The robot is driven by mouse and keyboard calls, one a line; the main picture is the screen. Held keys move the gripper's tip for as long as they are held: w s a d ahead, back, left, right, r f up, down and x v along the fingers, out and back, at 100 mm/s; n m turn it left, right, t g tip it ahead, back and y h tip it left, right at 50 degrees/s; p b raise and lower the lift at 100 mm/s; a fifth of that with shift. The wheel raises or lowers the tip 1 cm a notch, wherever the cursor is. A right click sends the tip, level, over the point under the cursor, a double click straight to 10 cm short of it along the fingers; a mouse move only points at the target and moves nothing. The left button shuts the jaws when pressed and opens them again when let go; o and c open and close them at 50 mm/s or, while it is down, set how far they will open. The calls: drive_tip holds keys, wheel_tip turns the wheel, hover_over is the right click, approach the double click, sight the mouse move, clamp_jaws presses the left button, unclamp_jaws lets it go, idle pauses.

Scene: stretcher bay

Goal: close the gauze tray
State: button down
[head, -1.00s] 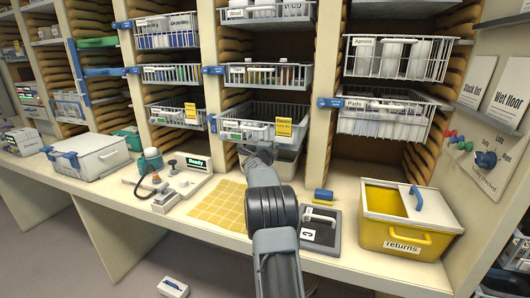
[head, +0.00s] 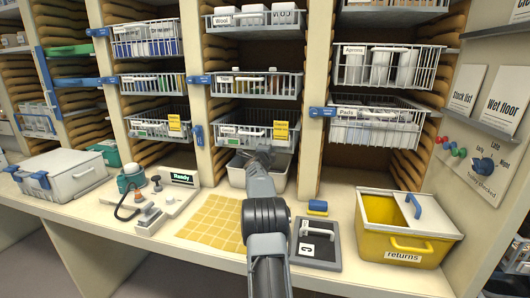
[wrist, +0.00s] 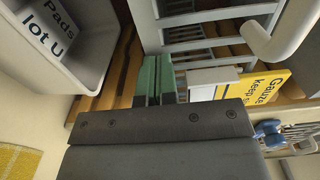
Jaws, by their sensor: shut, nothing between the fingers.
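The gauze tray is a light wire basket (head: 238,143) in the middle column, the lowest of its baskets, with a yellow card (head: 281,131) on its front. In the wrist view the card (wrist: 268,88) reads "Gauze", partly cut off. I cannot tell how far out the tray stands. My gripper (head: 262,152) is at the lower front of the tray, near the card. In the wrist view its green-tipped fingers (wrist: 156,78) are together and empty, close to the wire bars (wrist: 205,40). I cannot tell whether they touch.
A grey bin (head: 237,176) sits under the tray, behind my arm. The pads basket (head: 375,138) is to the right. A blue latch (head: 198,135) is left of the tray.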

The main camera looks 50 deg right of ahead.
drive_tip(key=shift+s+d+r, duration=0.15)
drive_tip(key=shift+r, duration=0.35)
drive_tip(key=f+b+v, duration=0.1)
drive_tip(key=b+v, duration=0.5)
drive_tip(key=v, duration=0.8)
drive_tip(key=shift+b, duration=0.35)
